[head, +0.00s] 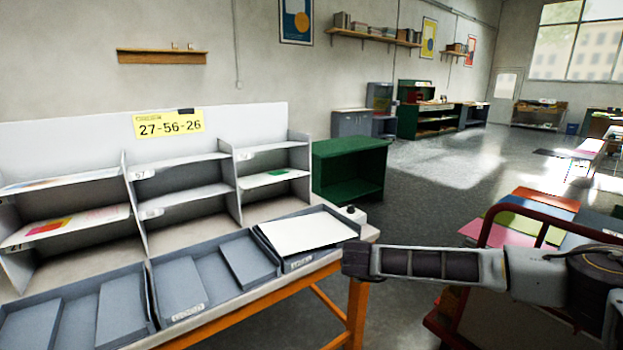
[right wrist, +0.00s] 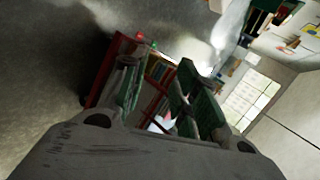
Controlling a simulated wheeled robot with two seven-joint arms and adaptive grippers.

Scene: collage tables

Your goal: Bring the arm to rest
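My right arm (head: 440,264) reaches in from the right edge of the head view, roughly level, in front of the table's right end. Its gripper cannot be made out there. In the right wrist view my right gripper (right wrist: 158,70) has its two green-padded fingers apart, with nothing seen held between them. Through the gap a red unit with several upright items (right wrist: 158,72) shows in the background. My left gripper is in neither view.
A grey sorting rack (head: 183,195) with shelves and trays stands on an orange-legged table (head: 357,310) at left. A white sheet (head: 305,232) lies over the right tray. A red-framed cart (head: 487,228) with coloured sheets is behind my arm. Open floor (head: 425,205) lies beyond.

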